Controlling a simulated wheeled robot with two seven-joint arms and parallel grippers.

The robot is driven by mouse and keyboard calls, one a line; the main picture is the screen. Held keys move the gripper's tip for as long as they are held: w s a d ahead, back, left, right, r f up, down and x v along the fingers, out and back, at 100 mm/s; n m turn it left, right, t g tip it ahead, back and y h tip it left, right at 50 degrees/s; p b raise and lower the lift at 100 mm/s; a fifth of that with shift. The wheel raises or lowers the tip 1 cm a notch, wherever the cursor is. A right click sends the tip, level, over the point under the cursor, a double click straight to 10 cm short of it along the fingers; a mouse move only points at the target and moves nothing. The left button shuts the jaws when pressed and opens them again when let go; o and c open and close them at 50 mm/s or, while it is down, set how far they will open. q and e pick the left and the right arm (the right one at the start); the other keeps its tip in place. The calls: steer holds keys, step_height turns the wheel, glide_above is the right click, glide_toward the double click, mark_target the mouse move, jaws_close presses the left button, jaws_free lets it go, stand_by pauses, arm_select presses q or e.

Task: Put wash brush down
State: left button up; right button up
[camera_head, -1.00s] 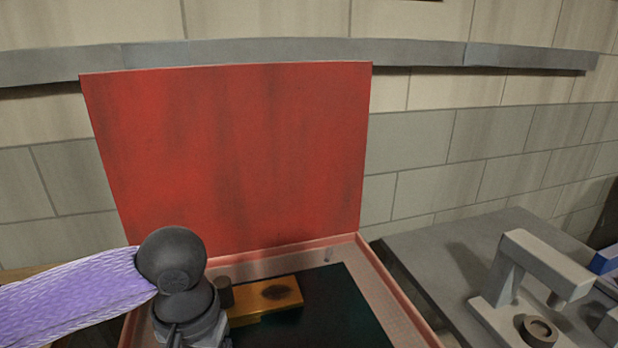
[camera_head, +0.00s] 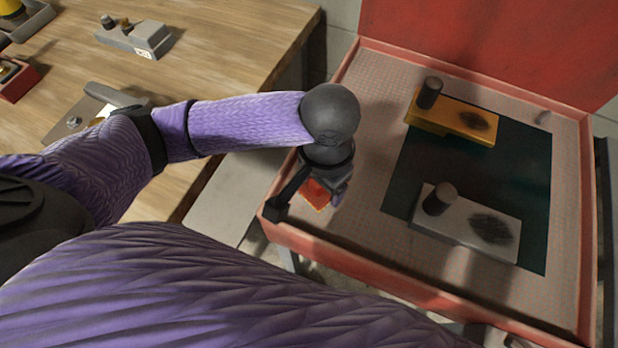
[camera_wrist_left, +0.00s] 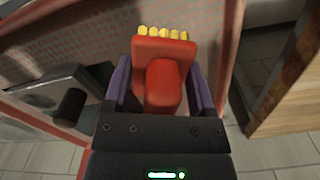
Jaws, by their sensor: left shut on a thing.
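The wash brush (camera_wrist_left: 165,75) is red with a row of yellow bristles. In the left wrist view it sits between the two fingers of my left gripper (camera_wrist_left: 160,95), which is shut on its red body. In the head view my left gripper (camera_head: 325,190) is over the left edge of the red washer basin, and a bit of the red-orange brush (camera_head: 316,194) shows beside it. The fingers are partly hidden by the wrist there. I cannot tell whether the brush touches the basin. My right gripper is not in view.
Inside the basin (camera_head: 375,100) a yellow block (camera_head: 455,120) and a grey block (camera_head: 470,222), each with a peg and a dark stain, rest on a dark mat (camera_head: 525,160). The raised red lid (camera_head: 490,40) stands behind. A wooden table (camera_head: 230,50) with several parts is at left.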

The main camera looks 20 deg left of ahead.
mark_target(322, 202)
arm_select(q)
step_height(322, 202, down, 8)
steer(key=b, duration=0.2)
steer(key=shift+r+b, duration=0.25)
steer(key=shift+b, duration=0.1)
steer(key=shift+r, duration=0.15)
steer(key=o, duration=1)
step_height(322, 202, up, 11)
steer(key=p, duration=0.5)
steer(key=shift+d+r, duration=0.1)
steer(key=shift+r, duration=0.45)
